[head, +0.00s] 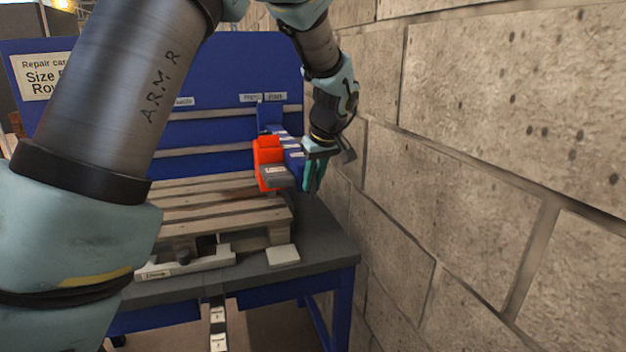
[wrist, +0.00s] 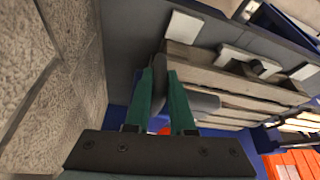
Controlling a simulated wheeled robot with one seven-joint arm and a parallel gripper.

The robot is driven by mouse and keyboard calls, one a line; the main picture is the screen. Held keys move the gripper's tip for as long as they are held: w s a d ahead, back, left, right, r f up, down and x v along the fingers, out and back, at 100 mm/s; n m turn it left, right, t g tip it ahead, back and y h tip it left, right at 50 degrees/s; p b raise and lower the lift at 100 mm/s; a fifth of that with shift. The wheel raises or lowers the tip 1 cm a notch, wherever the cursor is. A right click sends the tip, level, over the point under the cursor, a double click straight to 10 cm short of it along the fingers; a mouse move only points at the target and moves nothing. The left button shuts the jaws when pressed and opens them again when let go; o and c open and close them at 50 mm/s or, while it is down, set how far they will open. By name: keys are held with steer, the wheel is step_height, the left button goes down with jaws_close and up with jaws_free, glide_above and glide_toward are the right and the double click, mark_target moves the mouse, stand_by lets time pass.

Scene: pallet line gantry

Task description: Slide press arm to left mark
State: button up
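The press arm (head: 268,152) is an orange carriage on a blue beam, above the right end of a wooden pallet. A grey labelled block (head: 276,177) juts from its front. My gripper (head: 314,186) points down at the right of this block, with teal fingers. In the wrist view my gripper (wrist: 159,76) has its fingers close together on either side of a dark grey handle (wrist: 159,62), with no clear gap. The back panel bears two labels (head: 263,97) above the carriage and another label (head: 183,101) further left.
A rough block wall (head: 500,110) stands close on the right. The pallet (head: 215,203) lies on a grey-topped blue bench (head: 325,243). A clamp (head: 185,262) and a pale pad (head: 283,256) sit along the bench front. Space left of the carriage above the pallet looks clear.

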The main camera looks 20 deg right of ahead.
jaws_close()
stand_by(0.9)
